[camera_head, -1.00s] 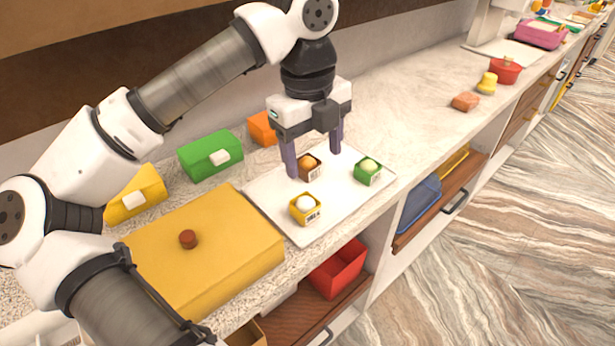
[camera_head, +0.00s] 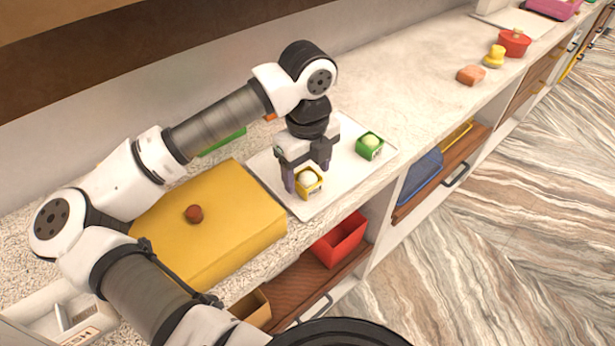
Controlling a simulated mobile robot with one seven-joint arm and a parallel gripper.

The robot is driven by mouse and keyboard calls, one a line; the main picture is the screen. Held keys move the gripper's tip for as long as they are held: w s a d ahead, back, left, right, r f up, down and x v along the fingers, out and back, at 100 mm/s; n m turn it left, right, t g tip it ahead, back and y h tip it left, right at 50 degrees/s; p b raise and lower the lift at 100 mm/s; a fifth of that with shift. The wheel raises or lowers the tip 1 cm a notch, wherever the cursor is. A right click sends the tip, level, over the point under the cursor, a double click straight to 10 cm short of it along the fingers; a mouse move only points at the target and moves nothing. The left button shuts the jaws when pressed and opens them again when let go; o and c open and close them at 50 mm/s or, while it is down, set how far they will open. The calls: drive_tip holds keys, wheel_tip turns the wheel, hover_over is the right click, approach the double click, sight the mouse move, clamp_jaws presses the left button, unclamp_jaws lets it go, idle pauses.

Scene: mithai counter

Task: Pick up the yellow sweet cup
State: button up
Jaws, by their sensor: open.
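The yellow sweet cup (camera_head: 309,184) is a small square yellow cup with a pale round sweet in it. It stands upright on the white tray (camera_head: 346,187), near the tray's front left. My gripper (camera_head: 307,179) points down, with its dark fingers open just behind and around the cup. One finger is close by the cup's left side and the other is behind its right side. I cannot tell whether either finger touches it. The green sweet cup (camera_head: 370,146) stands on the tray to the right. The brown cup is hidden behind my gripper.
A large yellow box (camera_head: 214,232) with a red-brown knob is left of the tray. A green box (camera_head: 222,142) is partly hidden behind my arm. An open red bin (camera_head: 340,240) is on the shelf below. The counter right of the tray is mostly clear.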

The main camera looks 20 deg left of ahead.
drive_tip(key=shift+f, duration=1.25)
drive_tip(key=c, duration=1.1)
drive_tip(key=shift+o, duration=0.2)
drive_tip(key=shift+r, duration=0.15)
